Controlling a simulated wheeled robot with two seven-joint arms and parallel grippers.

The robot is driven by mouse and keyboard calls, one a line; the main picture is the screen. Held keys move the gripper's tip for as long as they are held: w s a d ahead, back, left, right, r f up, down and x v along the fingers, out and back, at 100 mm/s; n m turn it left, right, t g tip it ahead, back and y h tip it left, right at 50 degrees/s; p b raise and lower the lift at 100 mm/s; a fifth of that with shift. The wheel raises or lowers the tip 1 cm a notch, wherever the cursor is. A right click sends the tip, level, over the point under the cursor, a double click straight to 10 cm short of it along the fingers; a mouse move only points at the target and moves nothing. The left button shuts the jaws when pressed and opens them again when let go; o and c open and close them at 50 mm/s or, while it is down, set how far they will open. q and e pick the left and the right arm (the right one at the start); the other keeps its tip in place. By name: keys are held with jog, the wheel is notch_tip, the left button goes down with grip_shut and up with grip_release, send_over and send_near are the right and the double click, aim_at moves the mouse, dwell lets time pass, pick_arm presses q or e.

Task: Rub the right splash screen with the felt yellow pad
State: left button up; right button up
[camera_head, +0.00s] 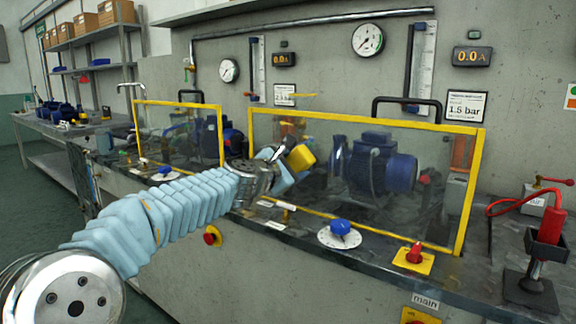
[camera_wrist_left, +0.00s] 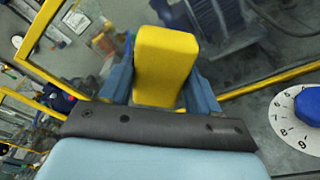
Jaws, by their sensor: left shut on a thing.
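The right splash screen (camera_head: 420,170) is a clear panel in a yellow frame, standing upright on the bench in front of a blue pump. Dark smudges show towards its lower right. My left gripper (camera_head: 288,165) is in front of the panel's left part, shut on the yellow pad (camera_head: 301,157). In the left wrist view the pad (camera_wrist_left: 165,60) sits between the two blue fingers, its broad face visible. I cannot tell whether the pad touches the panel. My right gripper is in neither view.
A left splash screen (camera_head: 180,133) stands beside it. Along the front edge are a blue knob on a white dial (camera_head: 340,230), a red button on a yellow plate (camera_head: 413,257) and another red button (camera_head: 212,236). A red-handled tool in a black stand (camera_head: 540,250) is at the right.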

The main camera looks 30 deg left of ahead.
pick_arm(q)
jog(key=shift+w+p, duration=0.35)
jog(key=shift+w, duration=0.55)
dwell(0.6)
